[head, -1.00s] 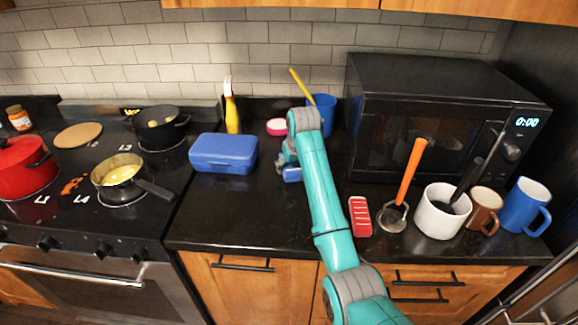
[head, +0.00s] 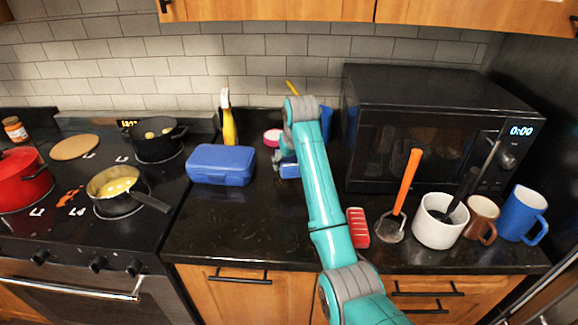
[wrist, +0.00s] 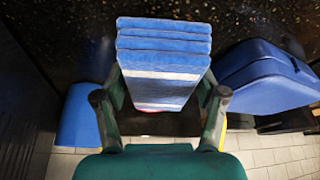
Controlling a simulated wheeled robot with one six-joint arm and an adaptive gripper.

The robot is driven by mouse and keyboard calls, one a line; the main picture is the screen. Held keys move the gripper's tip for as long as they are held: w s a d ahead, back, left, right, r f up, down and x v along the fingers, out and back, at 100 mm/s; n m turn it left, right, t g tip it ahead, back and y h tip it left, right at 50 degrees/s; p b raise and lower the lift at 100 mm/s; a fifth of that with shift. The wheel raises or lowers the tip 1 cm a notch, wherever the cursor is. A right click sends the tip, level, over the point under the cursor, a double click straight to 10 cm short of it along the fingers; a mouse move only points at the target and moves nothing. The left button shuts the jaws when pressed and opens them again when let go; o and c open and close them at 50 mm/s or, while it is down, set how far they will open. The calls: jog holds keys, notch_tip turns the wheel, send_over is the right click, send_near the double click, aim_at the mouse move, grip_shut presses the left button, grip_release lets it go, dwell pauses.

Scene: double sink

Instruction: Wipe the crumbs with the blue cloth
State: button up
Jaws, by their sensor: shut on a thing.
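My gripper (wrist: 160,112) is shut on the folded blue cloth (wrist: 165,52), which has a pale stripe and fills the space between the fingers in the wrist view. In the head view a bit of the cloth (head: 289,171) shows at the arm's end, low over the back of the black counter. It is between the blue box and the blue cup. I cannot tell whether the cloth touches the counter. Small pale specks show on the dark counter (wrist: 75,22); I cannot tell crumbs from the stone's speckle. My arm hides part of the counter.
A blue lidded box (head: 220,166) stands left, with a yellow bottle (head: 229,125) behind it. A pink round thing (head: 272,137) and a blue cup (head: 327,122) stand at the back. The microwave (head: 440,130) and a red-and-white item (head: 357,227) are right. The front-left counter is clear.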

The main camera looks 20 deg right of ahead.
jog(key=shift+r, duration=0.15)
jog(key=shift+r, duration=1.35)
